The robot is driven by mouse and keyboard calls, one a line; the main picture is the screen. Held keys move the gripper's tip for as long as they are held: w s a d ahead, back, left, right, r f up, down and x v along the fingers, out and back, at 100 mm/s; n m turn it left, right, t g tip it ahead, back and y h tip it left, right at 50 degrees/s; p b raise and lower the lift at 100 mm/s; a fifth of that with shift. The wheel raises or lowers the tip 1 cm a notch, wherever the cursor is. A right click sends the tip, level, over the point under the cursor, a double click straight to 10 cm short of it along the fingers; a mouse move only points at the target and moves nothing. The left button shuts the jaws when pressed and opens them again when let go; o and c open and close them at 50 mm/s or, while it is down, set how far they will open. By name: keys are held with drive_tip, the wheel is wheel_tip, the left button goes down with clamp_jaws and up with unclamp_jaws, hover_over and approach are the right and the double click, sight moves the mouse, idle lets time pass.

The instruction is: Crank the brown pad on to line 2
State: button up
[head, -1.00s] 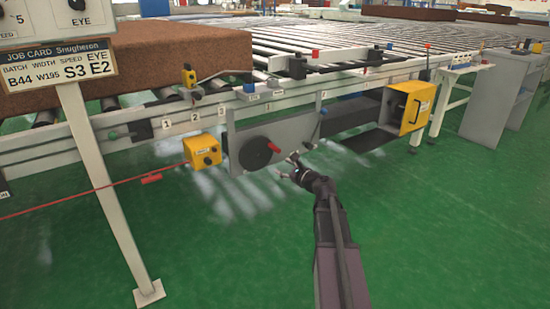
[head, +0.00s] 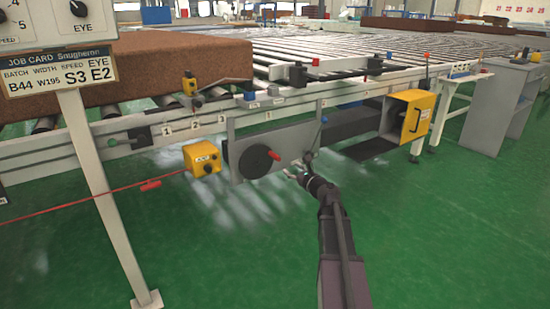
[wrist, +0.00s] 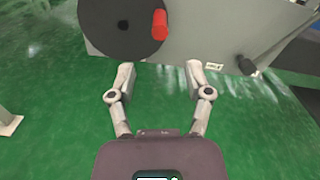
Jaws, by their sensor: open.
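The brown pad (head: 165,65) lies on the rollers at the left of the conveyor. Number plates 1 (head: 167,130), 2 (head: 194,124) and 3 (head: 222,118) sit along the rail below it. The crank is a dark disc (head: 255,162) with a red handle (head: 273,155) on a grey panel. In the wrist view the disc (wrist: 122,22) and red handle (wrist: 160,25) are at the top, ahead of my fingertips. My gripper (head: 292,169) is open and empty, right of and slightly below the red handle, not touching it. It also shows in the wrist view (wrist: 159,75).
A yellow button box (head: 202,157) hangs left of the crank panel. A black-knobbed lever (head: 308,156) is close beside my gripper. A yellow cabinet (head: 410,115) is further right. A red cord (head: 90,201) runs at left.

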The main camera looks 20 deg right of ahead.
sight(279, 160)
drive_tip(key=w, duration=0.4)
drive_tip(key=w+a, duration=0.1)
drive_tip(key=w, duration=0.3)
drive_tip(key=w+a, duration=0.1)
drive_tip(key=w, duration=0.2)
drive_tip(key=shift+w, duration=0.4)
clamp_jaws()
